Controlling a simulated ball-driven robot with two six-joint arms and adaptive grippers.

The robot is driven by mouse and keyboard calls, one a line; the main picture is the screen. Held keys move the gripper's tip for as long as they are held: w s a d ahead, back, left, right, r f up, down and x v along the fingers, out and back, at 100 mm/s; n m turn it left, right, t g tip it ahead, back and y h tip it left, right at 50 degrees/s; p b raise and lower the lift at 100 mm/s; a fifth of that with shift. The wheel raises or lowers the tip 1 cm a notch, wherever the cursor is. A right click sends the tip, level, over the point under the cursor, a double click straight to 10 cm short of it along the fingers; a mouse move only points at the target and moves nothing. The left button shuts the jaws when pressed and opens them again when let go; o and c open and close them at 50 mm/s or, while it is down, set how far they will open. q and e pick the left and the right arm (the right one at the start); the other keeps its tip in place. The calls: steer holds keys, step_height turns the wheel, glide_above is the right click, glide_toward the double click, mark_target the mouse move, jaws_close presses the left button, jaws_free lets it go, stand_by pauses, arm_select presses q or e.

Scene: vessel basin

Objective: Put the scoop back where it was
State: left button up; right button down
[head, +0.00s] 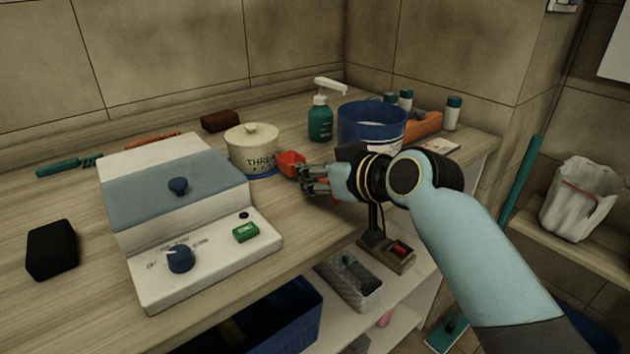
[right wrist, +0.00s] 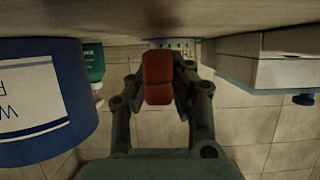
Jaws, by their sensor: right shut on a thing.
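The red scoop (head: 291,163) is held by my right gripper (head: 313,180), its bowl pointing left beside the white tub (head: 252,150) with dark lettering. In the right wrist view, the scoop (right wrist: 158,78) sits between the two fingers of the right gripper (right wrist: 160,95), close to the counter surface. Part of its handle is hidden by the fingers. I cannot tell whether the scoop touches the counter. The blue vessel (head: 372,123) with a white label stands behind my right gripper. My left gripper is not in view.
A white and blue device (head: 190,220) with knobs stands left of the gripper. A green pump bottle (head: 320,120) stands behind it. An orange tray (head: 425,124) and small bottles are at the back right. The counter's front edge runs below my right gripper, above a shelf.

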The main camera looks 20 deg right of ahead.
steer(key=shift+f, duration=0.65)
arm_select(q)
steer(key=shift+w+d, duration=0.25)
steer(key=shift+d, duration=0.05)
arm_select(e)
steer(key=shift+f, duration=0.1)
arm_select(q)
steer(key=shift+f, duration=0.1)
arm_select(e)
steer(key=shift+f, duration=0.2)
steer(key=c, duration=1.3)
jaws_free()
steer(key=shift+o, duration=0.2)
